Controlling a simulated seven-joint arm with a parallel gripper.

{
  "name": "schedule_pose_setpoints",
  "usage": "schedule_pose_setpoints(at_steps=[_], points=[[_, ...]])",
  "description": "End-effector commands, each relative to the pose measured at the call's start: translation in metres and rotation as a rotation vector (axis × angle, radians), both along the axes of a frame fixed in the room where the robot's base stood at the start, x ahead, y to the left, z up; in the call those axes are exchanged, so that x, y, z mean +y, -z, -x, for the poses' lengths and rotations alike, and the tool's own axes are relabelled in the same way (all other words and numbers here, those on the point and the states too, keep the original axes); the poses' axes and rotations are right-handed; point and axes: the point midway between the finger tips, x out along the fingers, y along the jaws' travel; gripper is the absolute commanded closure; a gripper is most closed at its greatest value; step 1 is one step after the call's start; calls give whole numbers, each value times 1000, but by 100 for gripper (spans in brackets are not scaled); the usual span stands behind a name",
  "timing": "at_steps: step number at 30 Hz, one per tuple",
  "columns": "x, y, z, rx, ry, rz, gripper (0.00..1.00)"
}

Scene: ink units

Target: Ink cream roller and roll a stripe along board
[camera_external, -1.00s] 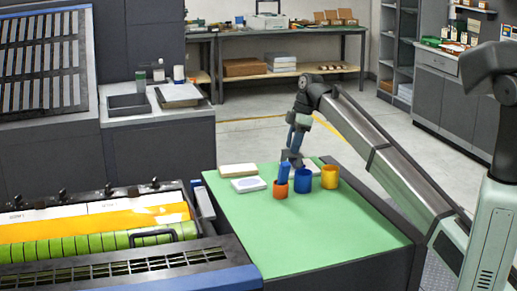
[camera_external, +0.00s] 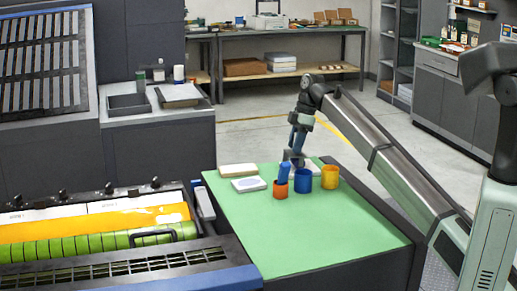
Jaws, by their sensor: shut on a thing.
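My gripper (camera_external: 296,160) is low over the far edge of the green table, behind the cups. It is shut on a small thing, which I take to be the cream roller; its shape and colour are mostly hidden. A pale slab (camera_external: 315,165) lies close by, partly hidden behind the blue cup (camera_external: 303,182). A cream board (camera_external: 238,170) lies flat at the far left of the table. A white slab with a bluish patch (camera_external: 249,184) lies in front of it. A blue upright thing (camera_external: 284,173) stands in the orange cup (camera_external: 280,191).
A yellow cup (camera_external: 330,178) stands right of the blue cup. The three cups are close in front of my gripper. The front of the green table (camera_external: 320,235) is clear. A printing press (camera_external: 95,230) borders it on the left.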

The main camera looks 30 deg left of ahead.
Motion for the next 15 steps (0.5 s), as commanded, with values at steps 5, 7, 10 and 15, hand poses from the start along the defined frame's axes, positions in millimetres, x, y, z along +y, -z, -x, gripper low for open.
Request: schedule_pose_setpoints(at_steps=[5,7,10,15], points=[[-7,3,-5,0,-1,3,92],[-8,3,-6,0,-1,3,92],[-9,3,-7,1,-1,3,92],[-15,3,-11,0,0,4,92]])
